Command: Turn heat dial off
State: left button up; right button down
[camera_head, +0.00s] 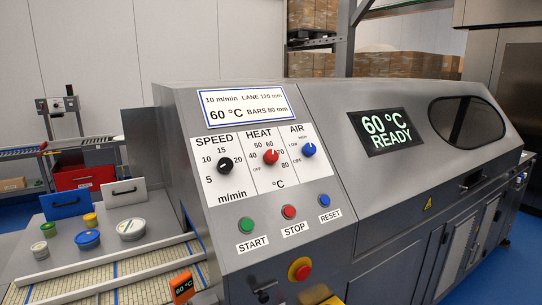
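The red heat dial (271,157) sits in the middle of the white label panel on the grey machine's sloped front, under the word HEAT. The dial's pale pointer mark is small and seems to point up and slightly right, near 60 to 70, not at OFF. The display (386,131) reads 60 °C READY. Neither of my grippers is in view, and nothing covers the dial.
The black speed dial (224,165) and blue air dial (309,150) flank the heat dial. Below are the green start (246,225), red stop (289,212) and blue reset (324,200) buttons and an emergency stop (299,269).

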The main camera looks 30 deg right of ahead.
aim_at(270, 157)
jog(key=z, duration=0.05)
jog(key=k, duration=0.5)
jog(key=z, duration=2.85)
jog(key=i, duration=1.9)
jog(key=u, duration=2.2)
